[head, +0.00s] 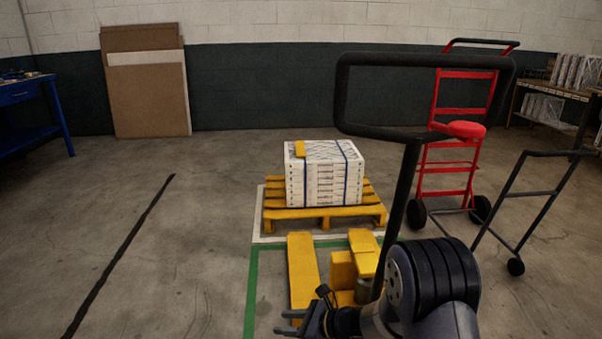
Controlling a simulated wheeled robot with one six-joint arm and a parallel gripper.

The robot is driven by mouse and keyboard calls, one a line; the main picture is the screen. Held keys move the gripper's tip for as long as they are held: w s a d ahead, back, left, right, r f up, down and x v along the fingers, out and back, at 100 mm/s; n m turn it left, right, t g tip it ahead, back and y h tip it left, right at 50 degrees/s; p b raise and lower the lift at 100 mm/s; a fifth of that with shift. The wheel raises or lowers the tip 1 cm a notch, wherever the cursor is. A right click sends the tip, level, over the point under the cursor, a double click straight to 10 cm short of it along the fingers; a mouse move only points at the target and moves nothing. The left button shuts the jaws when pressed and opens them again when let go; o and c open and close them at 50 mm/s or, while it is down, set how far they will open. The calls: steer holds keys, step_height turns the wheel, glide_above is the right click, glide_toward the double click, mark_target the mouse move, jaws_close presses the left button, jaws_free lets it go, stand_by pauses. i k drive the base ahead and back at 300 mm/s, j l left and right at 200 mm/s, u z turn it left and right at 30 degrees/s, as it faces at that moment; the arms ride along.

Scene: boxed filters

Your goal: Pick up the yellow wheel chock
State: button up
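A small yellow block (300,149), which looks like the wheel chock, lies on top of the stack of white boxed filters (325,182), near its left edge. It is small in view, so its exact shape is hard to tell. My gripper (288,322) is low in the picture, in front of the pallet jack and well short of the stack. Its two grey fingers point left with a gap between them, and nothing shows in the gap.
The strapped stack sits on a yellow pallet (325,223). A yellow pallet jack (303,270) stands in front, its black loop handle (425,58) rising high beside my arm. A red hand truck (447,165) and dark cart frame (520,205) stand right. The left floor is clear.

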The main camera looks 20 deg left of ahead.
mark_target(300, 145)
steer(key=i+j+u, duration=0.15)
steer(key=j+u, duration=0.15)
steer(key=j, duration=0.15)
steer(key=i+j+u, duration=0.25)
steer(key=j, duration=0.2)
steer(key=i+j+u, duration=0.15)
steer(key=j+u, duration=0.15)
steer(key=j, duration=0.15)
steer(key=i+j+u, duration=0.4)
steer(key=i+j, duration=0.15)
steer(key=i, duration=0.2)
steer(key=i+j, duration=0.25)
steer(key=i, duration=0.15)
steer(key=i+j+u, duration=0.15)
steer(key=i, duration=0.3)
steer(key=i+l+z, duration=0.1)
steer(key=i+z, duration=0.75)
steer(key=i+j+z, duration=0.2)
steer(key=z, duration=0.2)
steer(key=i+j+z, duration=0.3)
steer(key=z, duration=0.15)
steer(key=i+j+z, duration=0.1)
steer(key=i+z, duration=0.35)
steer(key=i+j+z, duration=0.25)
steer(key=z, duration=0.25)
steer(key=i+j+z, duration=0.25)
steer(key=z, duration=0.2)
steer(key=i+j+z, duration=0.2)
steer(key=j+z, duration=0.25)
steer(key=j, duration=0.1)
